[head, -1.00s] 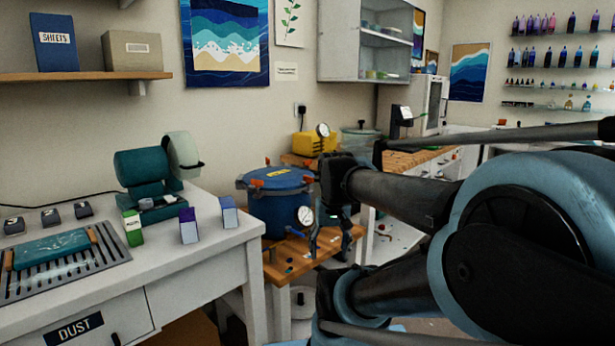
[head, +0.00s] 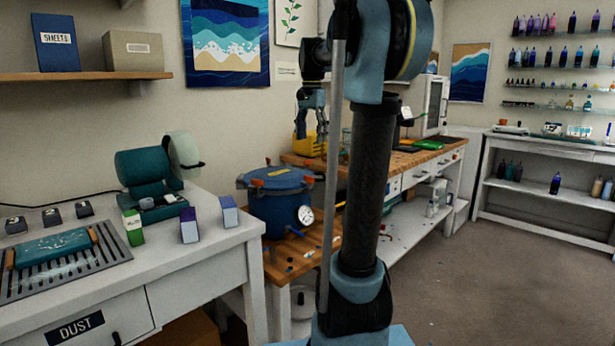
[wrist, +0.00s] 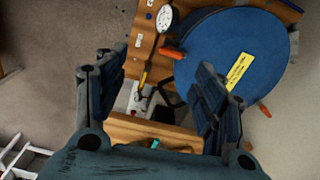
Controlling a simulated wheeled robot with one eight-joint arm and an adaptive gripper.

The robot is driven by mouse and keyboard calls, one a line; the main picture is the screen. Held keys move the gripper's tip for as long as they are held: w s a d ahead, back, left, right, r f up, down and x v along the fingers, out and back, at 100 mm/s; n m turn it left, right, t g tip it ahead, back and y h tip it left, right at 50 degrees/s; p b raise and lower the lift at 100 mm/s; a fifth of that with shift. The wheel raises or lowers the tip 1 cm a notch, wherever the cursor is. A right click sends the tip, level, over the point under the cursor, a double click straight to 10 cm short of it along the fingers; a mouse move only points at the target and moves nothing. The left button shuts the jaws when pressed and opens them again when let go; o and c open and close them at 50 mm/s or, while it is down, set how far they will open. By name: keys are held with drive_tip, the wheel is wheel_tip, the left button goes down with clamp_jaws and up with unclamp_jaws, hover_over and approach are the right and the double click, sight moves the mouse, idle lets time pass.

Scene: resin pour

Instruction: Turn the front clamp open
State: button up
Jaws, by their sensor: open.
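A blue pressure pot (head: 283,214) with orange clamps around its lid stands on a wooden bench. One clamp (head: 258,183) shows at the lid's near left in the head view, another (head: 306,180) at its right edge. Which one the task calls front is not certain. From above, the wrist view shows the lid (wrist: 215,45) with a yellow label, an orange clamp (wrist: 170,53) near the gauge and another (wrist: 264,109) at lower right. My gripper (head: 310,132) is open and empty, above and to the right of the pot, touching no clamp.
A pressure gauge (head: 305,215) sticks out from the pot's side. A yellow device (head: 308,144) stands on the bench behind. The white table (head: 190,262) at left carries small boxes and a teal machine (head: 145,180). Open floor (head: 480,270) lies right.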

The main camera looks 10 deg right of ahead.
drive_tip(key=m, duration=0.1)
approach(307, 180)
drive_tip(key=f, duration=0.7)
drive_tip(key=shift+w+d+f, duration=0.1)
drive_tip(key=shift+d+f, duration=0.1)
drive_tip(key=shift+d, duration=0.15)
idle(0.4)
drive_tip(key=c, duration=1.1)
drive_tip(key=shift+o, duration=0.2)
drive_tip(key=shift+a, duration=0.15)
